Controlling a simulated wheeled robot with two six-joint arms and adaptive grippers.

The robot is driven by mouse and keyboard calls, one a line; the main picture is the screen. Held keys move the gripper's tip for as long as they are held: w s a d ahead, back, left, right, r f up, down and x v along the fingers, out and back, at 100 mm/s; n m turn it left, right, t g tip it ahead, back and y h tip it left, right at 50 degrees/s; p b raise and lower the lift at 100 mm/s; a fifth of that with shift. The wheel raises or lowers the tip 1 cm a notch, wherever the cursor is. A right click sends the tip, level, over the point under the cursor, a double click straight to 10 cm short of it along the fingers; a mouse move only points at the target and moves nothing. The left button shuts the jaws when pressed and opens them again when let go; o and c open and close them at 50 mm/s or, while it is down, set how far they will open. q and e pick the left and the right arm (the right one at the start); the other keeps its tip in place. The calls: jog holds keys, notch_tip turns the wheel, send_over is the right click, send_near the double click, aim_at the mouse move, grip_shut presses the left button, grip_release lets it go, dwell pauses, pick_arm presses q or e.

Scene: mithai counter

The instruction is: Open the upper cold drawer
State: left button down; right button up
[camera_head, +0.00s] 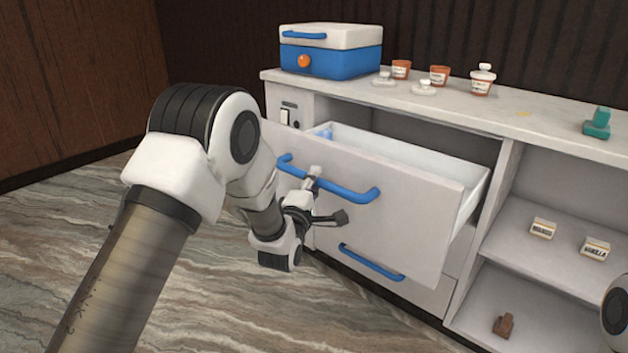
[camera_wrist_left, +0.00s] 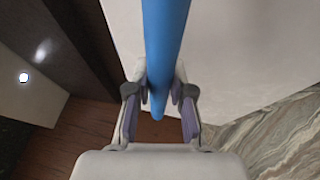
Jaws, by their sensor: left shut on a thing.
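The upper cold drawer (camera_head: 390,215) is pulled out from the counter, and its white inside (camera_head: 410,157) shows from above. A small blue thing lies at its left inside. My left gripper (camera_head: 327,196) is at the drawer's blue bar handle (camera_head: 350,193), shut on it left of the handle's middle. In the left wrist view the blue handle (camera_wrist_left: 165,45) runs between the two fingers (camera_wrist_left: 160,100) of this gripper. Part of my right arm shows at the right edge of the head view; its gripper is out of view.
A lower drawer with a blue handle (camera_head: 371,263) is below. The countertop (camera_head: 440,122) holds a blue and white cool box (camera_head: 331,58), several small jars and lids, and a green thing (camera_head: 597,123). Open shelves at right hold small boxes (camera_head: 543,228). Floor in front is clear.

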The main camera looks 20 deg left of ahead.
dwell(0.3)
pick_arm(q)
jog(key=c, duration=1)
grip_release()
jog(key=s+f, duration=0.2)
jog(key=s, duration=1)
jog(key=shift+d, duration=0.25)
jog(key=shift+f, duration=0.1)
